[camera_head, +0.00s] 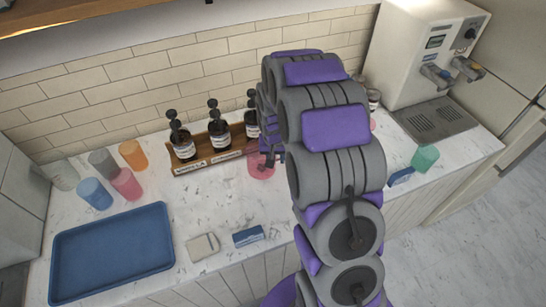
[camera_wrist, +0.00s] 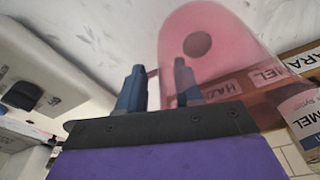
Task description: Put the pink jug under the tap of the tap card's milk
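A pink translucent jug (camera_head: 262,168) stands on the counter in front of the syrup rack, partly hidden by my gripper. It also shows large in the wrist view (camera_wrist: 215,45). My gripper (camera_head: 272,150) is at the jug; in the wrist view its fingers (camera_wrist: 158,85) are apart, one outside the pink edge and one overlapping the pink. I cannot tell whether they touch it. The white machine (camera_head: 412,40) at the back right has two taps (camera_head: 452,72) above a grey drip tray (camera_head: 437,121). A small blue card (camera_head: 400,177) lies near it; its text is unreadable.
A wooden rack (camera_head: 210,155) holds syrup bottles behind the jug. A second pink cup (camera_head: 126,184) stands at left among blue, grey and orange ones. A blue tray (camera_head: 112,252), a beige item (camera_head: 203,246) and a blue item (camera_head: 248,236) lie in front. A green cup (camera_head: 424,158) stands near the drip tray.

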